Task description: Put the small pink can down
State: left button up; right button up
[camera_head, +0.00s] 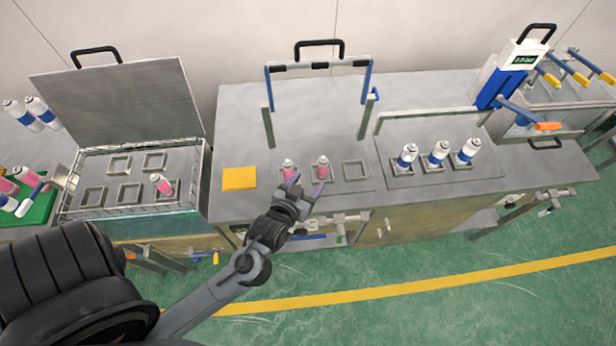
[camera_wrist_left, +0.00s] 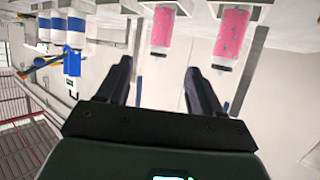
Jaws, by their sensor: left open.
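Two small pink cans with white tops stand upright in square holders on the middle bench, the left one (camera_head: 289,170) and the right one (camera_head: 321,169). A third pink can (camera_head: 163,185) stands in a holder in the wire-edged tray at left. My left gripper (camera_head: 305,188) is open in front of the two middle cans. In the left wrist view, where the scene is upside down, the open jaws (camera_wrist_left: 158,68) are empty. The two pink cans show there apart from the fingers, one near the middle (camera_wrist_left: 162,28) and one at right (camera_wrist_left: 232,35). My right gripper is not in view.
An empty square holder (camera_head: 355,171) is right of the middle cans. Three blue-and-white cans (camera_head: 438,154) stand farther right. A handled frame (camera_head: 318,66) rises behind the middle holders. A yellow pad (camera_head: 239,179) lies at left. The tray has a raised lid (camera_head: 120,100).

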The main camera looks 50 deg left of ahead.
pick_arm(q)
jog(key=s+d+f+m+g+h, duration=0.1)
jog(key=s+d+m+g+h, duration=0.1)
jog(key=s, duration=0.5)
jog(key=s+d+m+g+h, duration=0.2)
jog(key=s+d+m+g, duration=0.1)
jog(key=s+d+g, duration=0.2)
jog(key=shift+s+d+f+m+g+h, duration=0.2)
jog(key=shift+s+f+m+g+h, duration=0.15)
jog(key=shift+s+g, duration=0.75)
notch_tip(320, 180, up, 22)
jog(key=p, duration=2.2)
jog(key=shift+r, duration=0.15)
jog(key=shift+c, duration=0.3)
